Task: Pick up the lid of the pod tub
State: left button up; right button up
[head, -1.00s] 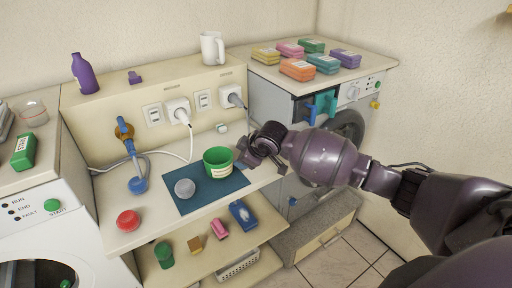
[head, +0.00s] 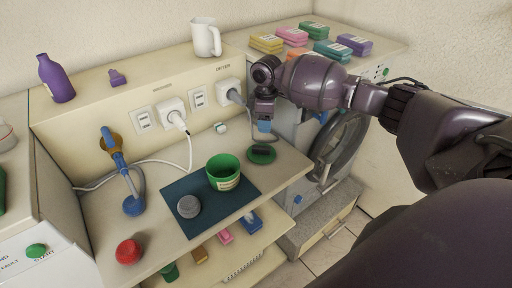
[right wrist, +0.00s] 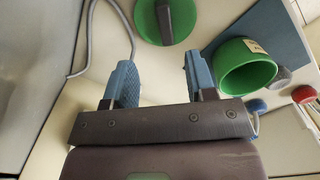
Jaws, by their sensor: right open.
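The pod tub (head: 224,182) is a green open cup with a pale label, standing on the dark blue mat. Its lid, a green disc with a dark raised handle (head: 262,154), lies on the bare counter to the right of the tub. My right gripper (head: 264,122) is above and just behind the lid, apart from it. In the right wrist view, the two blue fingers of the gripper (right wrist: 160,68) are spread with nothing between them. The lid (right wrist: 182,30) is ahead of them, and the tub (right wrist: 245,75) is to the right. My left gripper is not in view.
The mat (head: 190,220) also holds a grey round knob-like object (head: 188,206). A red knob (head: 129,251) and a blue-based stand (head: 134,205) are to the left. Bare counter surrounds the lid.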

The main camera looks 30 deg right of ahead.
aim_at(265, 147)
jog(key=shift+s+f, duration=0.2)
jog(key=shift+f, duration=0.25)
notch_tip(265, 147, down, 10)
jog(key=shift+s+a+r, duration=0.1)
jog(key=shift+r, duration=0.15)
grip_shut()
